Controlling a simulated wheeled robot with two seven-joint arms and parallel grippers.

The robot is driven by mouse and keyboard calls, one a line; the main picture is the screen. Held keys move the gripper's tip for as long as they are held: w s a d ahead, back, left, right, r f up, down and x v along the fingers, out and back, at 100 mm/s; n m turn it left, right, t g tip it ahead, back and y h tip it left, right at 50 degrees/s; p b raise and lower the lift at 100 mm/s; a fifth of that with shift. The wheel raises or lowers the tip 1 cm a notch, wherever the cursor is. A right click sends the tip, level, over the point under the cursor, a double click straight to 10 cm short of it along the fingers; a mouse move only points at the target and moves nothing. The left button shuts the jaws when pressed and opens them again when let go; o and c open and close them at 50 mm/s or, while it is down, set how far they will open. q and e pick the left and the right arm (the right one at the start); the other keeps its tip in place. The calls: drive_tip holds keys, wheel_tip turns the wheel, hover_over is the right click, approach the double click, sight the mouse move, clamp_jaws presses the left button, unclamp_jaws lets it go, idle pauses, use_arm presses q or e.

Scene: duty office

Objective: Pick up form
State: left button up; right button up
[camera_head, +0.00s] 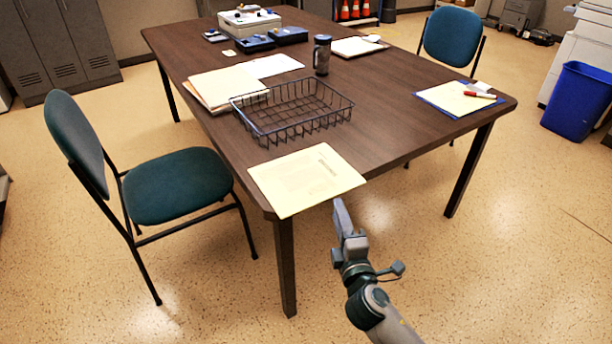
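A pale yellow form (306,179) lies flat at the near left corner of the brown table (395,133), with its front edge sticking out past the table edge. My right gripper (341,212) is in front of the table, just below and right of the form's front edge. It appears apart from the form and shows almost edge-on, so I cannot tell whether its fingers are open or shut. My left gripper is out of the picture.
A black wire basket (292,111) stands just behind the form, with folders (222,88) to its left. A dark tumbler (321,55) stands farther back. A clipboard (458,98) with a red pen lies at right. A chair (177,186) stands at left. The table's middle right is clear.

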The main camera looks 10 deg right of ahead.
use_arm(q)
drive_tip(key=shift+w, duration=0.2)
